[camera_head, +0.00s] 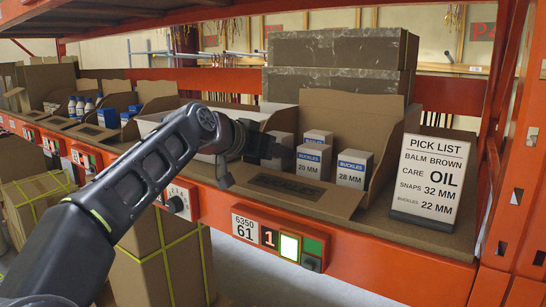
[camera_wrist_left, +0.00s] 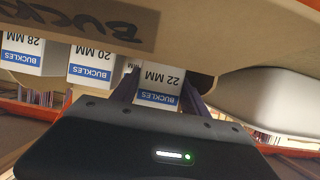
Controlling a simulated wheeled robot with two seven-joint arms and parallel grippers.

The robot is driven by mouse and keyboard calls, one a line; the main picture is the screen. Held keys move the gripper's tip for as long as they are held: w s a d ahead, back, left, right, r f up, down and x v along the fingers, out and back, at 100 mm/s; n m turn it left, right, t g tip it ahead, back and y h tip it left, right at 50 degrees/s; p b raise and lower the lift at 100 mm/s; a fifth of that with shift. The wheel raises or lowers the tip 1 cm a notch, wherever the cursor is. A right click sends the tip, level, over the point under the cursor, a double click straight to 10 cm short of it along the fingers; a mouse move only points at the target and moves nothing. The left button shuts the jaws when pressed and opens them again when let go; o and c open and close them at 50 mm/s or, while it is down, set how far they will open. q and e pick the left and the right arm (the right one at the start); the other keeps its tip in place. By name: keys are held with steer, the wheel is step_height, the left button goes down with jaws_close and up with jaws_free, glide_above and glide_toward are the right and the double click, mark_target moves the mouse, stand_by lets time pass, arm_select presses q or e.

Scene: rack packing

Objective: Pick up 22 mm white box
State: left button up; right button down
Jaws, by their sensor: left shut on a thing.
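The 22 mm white box (camera_wrist_left: 160,86), labelled BUCKLES 22 MM with a blue band, shows upside down in the left wrist view between the two fingers. My left gripper (camera_wrist_left: 158,100) is shut on it. In the head view my left arm reaches in from the left to the open cardboard bin, and my left gripper (camera_head: 262,146) is at the bin's left side. A grey-white box (camera_head: 279,150) shows there, partly hidden by the gripper. The 20 mm box (camera_head: 312,163) and the 28 mm box (camera_head: 353,170) stand upright to its right. My right gripper is not in view.
The cardboard bin (camera_head: 345,120) stands on an orange rack shelf, its front flap (camera_head: 290,192) folded down. A pick list sign (camera_head: 431,180) stands at the right. Other bins with blue boxes (camera_head: 108,117) are to the left. Large cartons (camera_head: 335,52) sit behind.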

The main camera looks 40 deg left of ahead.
mark_target(280, 133)
arm_select(q)
step_height(280, 133, up, 6)
steer(key=shift+r+p, duration=0.15)
steer(key=shift+p, duration=0.2)
steer(key=shift+s+f+b, duration=0.25)
steer(key=shift+s+b, duration=0.1)
steer(key=shift+s, duration=0.15)
steer(key=shift+s+f+b, duration=0.2)
steer(key=shift+s+b, duration=0.15)
steer(key=shift+s, duration=0.15)
steer(key=s+b, duration=0.4)
steer(key=s, duration=1.3)
steer(key=shift+s+d+r, duration=0.15)
steer(key=shift+s+d, duration=0.05)
steer(key=shift+s, duration=0.1)
steer(key=shift+r, duration=0.1)
